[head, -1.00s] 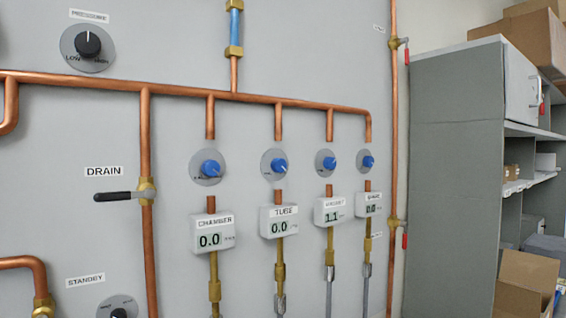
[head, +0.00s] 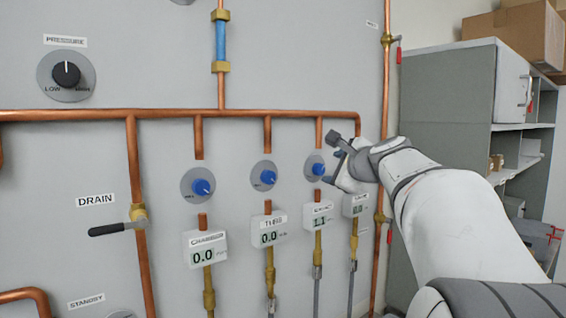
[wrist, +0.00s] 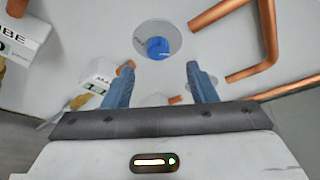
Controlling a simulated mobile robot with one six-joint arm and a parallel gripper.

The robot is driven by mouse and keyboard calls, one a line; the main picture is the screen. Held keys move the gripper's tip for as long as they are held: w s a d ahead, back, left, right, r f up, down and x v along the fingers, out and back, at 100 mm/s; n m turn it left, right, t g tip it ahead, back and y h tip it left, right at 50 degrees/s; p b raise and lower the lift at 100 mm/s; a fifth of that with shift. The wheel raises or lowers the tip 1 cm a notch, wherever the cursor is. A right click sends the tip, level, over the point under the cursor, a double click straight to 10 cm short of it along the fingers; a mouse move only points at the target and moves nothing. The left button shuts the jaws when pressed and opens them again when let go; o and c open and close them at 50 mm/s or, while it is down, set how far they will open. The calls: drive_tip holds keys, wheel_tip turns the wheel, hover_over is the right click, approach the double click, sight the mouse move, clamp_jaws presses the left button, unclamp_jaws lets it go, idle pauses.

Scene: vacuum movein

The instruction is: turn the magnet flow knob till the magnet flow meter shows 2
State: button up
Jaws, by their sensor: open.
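The magnet flow knob (head: 318,169) is a blue knob on a round grey plate, third from the left in the row. In the wrist view the blue knob (wrist: 157,47) lies ahead of the fingertips, centred between them. The magnet flow meter (head: 319,215) is a white box below it and reads 1.1. The meter also shows in the wrist view (wrist: 97,82), tilted and partly behind a finger. My gripper (head: 334,160) is open and empty just right of the knob. It also shows in the wrist view (wrist: 158,72), fingers spread, apart from the knob.
The chamber knob (head: 201,187) and tube knob (head: 267,177) are to the left. The rightmost knob is hidden behind my gripper; its meter (head: 355,204) shows below. A copper pipe (head: 250,113) runs above. Grey shelving (head: 450,120) stands at right.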

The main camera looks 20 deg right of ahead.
sight(320, 169)
drive_tip(key=p+x, duration=0.1)
drive_tip(key=x, duration=0.6)
drive_tip(key=shift+a+f, duration=0.1)
drive_tip(key=shift+c, duration=0.5)
